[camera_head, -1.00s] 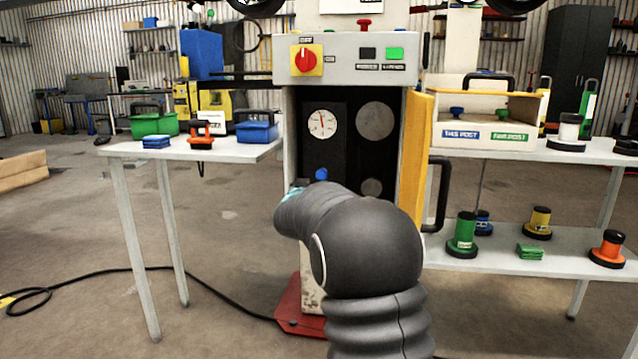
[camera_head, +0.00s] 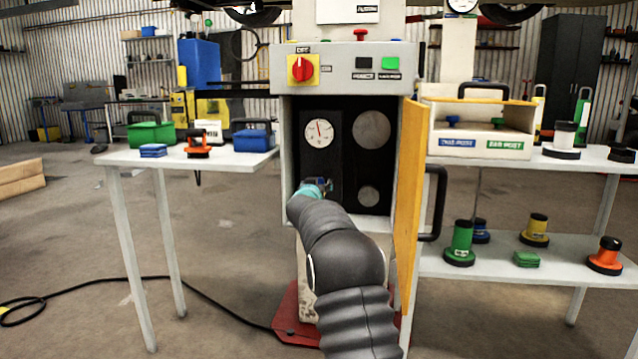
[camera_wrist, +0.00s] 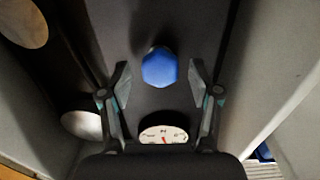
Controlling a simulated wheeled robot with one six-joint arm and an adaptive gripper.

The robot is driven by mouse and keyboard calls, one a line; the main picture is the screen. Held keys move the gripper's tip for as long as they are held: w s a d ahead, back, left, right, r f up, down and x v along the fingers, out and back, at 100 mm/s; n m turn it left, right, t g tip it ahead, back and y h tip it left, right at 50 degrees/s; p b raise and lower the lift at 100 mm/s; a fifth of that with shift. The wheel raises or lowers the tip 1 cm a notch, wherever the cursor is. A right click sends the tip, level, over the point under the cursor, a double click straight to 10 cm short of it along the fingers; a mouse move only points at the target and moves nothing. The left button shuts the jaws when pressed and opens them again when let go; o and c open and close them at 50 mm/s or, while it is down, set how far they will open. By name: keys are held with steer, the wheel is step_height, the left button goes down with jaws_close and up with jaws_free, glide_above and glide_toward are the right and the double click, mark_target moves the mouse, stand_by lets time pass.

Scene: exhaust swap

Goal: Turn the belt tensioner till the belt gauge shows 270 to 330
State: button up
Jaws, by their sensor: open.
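The belt tensioner is a blue knob (camera_wrist: 159,67) on the dark panel inside the open cabinet. In the wrist view it sits between and slightly beyond the open fingers of my gripper (camera_wrist: 159,84), with a gap on each side. In the head view my gripper (camera_head: 318,186) is at the panel and mostly hides the knob. The belt gauge (camera_head: 319,133) is a round white dial with a red needle pointing nearly straight up, slightly left; its numbers are too small to read. Part of the gauge also shows in the wrist view (camera_wrist: 163,134).
Two grey pulleys (camera_head: 371,131) sit to the right on the panel. The yellow cabinet door (camera_head: 411,190) stands open on the right, close to my arm. A red switch (camera_head: 303,68) is on the control box above. Tables flank the cabinet.

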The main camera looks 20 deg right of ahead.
steer(key=shift+x, duration=0.85)
steer(key=c, duration=1.1)
steer(key=shift+c, duration=0.2)
